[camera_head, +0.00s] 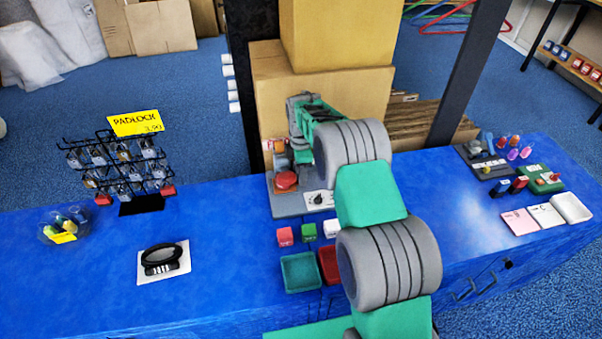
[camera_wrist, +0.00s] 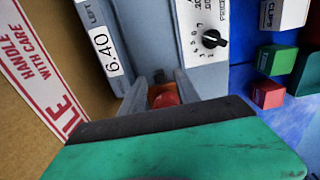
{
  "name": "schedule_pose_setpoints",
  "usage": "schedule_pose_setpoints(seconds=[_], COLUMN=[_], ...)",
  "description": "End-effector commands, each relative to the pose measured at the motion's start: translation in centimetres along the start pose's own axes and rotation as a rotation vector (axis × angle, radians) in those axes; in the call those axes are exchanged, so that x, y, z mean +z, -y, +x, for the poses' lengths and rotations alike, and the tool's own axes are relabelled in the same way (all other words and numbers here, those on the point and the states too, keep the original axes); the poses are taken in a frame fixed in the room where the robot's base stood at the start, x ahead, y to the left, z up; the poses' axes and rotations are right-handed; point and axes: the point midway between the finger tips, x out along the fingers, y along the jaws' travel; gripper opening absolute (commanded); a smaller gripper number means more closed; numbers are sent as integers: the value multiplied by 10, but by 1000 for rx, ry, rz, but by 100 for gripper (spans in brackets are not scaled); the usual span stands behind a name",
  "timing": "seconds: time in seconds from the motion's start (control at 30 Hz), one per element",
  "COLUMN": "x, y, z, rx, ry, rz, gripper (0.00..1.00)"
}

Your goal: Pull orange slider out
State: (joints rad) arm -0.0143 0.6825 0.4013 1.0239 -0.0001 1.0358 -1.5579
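A grey panel unit (camera_head: 290,208) stands on the blue table against the cardboard boxes. It carries a large red button (camera_head: 287,180) and a black dial. A small orange part (camera_wrist: 160,88), which looks like the orange slider, shows between my fingers in the wrist view, with a red rounded piece (camera_wrist: 166,100) just in front of it. My gripper (camera_wrist: 161,76) reaches over the panel with its two grey fingers apart, one on each side of the orange part. I cannot tell whether they touch it. The green gripper body hides what lies below.
Stacked cardboard boxes (camera_head: 335,95) stand close behind the panel. Small red, green and white blocks (camera_head: 308,232) and a teal tray (camera_head: 300,271) lie in front. A padlock rack (camera_head: 120,170) stands left. The table between the rack and panel is mostly clear.

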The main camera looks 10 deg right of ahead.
Motion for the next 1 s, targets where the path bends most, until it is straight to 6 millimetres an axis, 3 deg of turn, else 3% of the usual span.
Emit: schedule_pose_setpoints(seconds=[0.3,0.77,1.0], x=[0,0,0], y=[0,0,0], z=[7,7,7], rx=[2,2,2], ry=[0,0,0], rz=[1,1,1], gripper=[38,1,0])
